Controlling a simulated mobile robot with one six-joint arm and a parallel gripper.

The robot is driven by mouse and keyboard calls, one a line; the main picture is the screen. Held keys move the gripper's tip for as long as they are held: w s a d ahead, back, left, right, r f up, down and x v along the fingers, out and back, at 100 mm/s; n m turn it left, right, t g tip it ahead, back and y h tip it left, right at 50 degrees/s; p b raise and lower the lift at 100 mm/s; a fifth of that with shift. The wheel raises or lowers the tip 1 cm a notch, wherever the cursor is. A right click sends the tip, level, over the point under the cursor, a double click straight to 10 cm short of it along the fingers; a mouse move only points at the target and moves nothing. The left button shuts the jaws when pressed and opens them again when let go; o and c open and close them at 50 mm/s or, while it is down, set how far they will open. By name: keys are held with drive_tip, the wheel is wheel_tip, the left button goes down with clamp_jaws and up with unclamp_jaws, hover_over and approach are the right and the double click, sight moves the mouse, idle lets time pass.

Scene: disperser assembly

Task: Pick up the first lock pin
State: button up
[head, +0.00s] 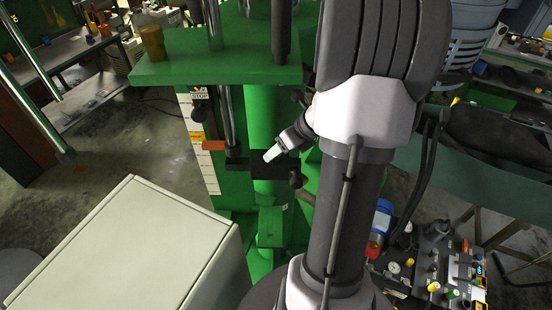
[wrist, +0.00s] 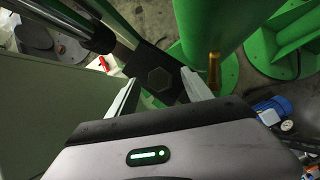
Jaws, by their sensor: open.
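My gripper (wrist: 160,92) is open and empty, with its two pale fingers apart in the wrist view. Between and beyond the fingers is a dark plate (wrist: 146,62) with a hexagonal feature in it. A slim brass-coloured pin-like piece (wrist: 213,72) stands just right of the right finger; I cannot tell for certain that it is the lock pin. In the head view a pale fingertip of my gripper (head: 272,154) shows at the dark block (head: 275,168) on the green machine (head: 262,120). My own arm hides much of the machine's right side there.
A pale cabinet (head: 125,250) stands at the front left. A green shelf (head: 220,68) of the machine with a brown cylinder (head: 152,42) is above. A red-orange piece (head: 213,145) is left of the dark block. A control box (head: 440,265) sits at lower right.

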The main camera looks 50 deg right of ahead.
drive_tip(key=shift+s+r, duration=0.1)
clamp_jaws()
drive_tip(key=shift+r, duration=0.1)
